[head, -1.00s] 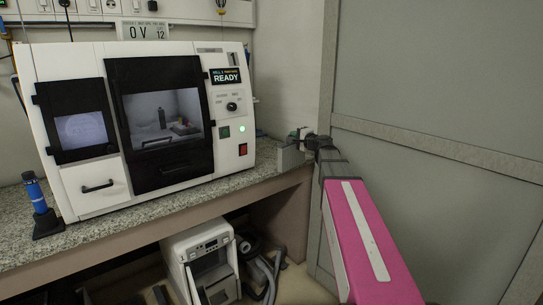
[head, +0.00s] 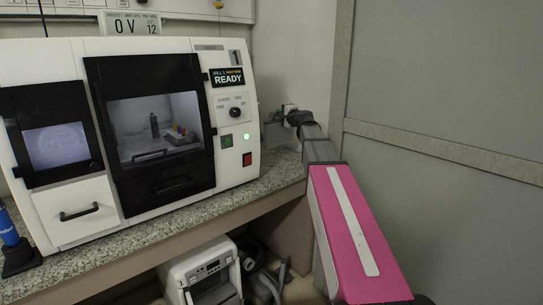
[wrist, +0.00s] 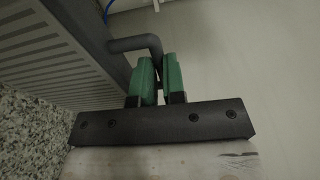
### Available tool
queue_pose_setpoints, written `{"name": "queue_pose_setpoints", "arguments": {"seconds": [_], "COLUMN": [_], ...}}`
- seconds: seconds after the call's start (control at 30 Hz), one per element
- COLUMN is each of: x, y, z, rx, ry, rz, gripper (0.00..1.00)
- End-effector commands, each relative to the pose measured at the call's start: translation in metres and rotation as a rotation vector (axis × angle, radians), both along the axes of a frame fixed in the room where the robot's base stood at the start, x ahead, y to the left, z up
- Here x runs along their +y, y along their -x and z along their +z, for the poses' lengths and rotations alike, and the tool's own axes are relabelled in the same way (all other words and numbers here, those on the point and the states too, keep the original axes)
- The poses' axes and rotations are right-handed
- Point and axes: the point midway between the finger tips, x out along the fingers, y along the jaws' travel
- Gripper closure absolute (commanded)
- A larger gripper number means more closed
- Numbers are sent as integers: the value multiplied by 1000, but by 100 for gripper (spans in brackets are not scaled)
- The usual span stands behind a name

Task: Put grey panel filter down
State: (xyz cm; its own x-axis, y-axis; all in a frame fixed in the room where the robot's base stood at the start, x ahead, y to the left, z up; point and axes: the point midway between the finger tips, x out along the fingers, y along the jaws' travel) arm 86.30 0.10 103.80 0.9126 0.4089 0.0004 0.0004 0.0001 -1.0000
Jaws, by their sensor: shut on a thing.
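The grey panel filter (wrist: 62,52) fills the upper left of the wrist view. It has a slatted face and a dark bent handle (wrist: 136,44). My gripper (wrist: 158,78) has green fingers closed on this handle. The panel's lower part is close to the speckled countertop (wrist: 28,122); I cannot tell whether they touch. In the head view my gripper (head: 289,110) is small and far off, just right of the white machine, at the counter's right end. The panel is hard to make out there.
The white machine (head: 245,115) with a dark-framed window and a "READY" display stands on the counter (head: 205,212). A blue-topped tool (head: 10,235) stands at far left. A grey partition (head: 440,80) is close on the right. A white unit (head: 203,270) sits below the counter.

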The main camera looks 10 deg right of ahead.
Motion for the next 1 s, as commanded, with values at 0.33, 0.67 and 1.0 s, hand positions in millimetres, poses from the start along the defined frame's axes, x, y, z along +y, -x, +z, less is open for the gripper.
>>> {"name": "queue_pose_setpoints", "arguments": {"seconds": [0.33, 0.67, 1.0], "x": [0, 0, 0], "y": [1, 0, 0], "z": [-52, -77, -98], "rx": [2, 1, 0], "ry": [0, -1, 0], "rz": [0, 0, 0], "gripper": [100, 100, 100]}}
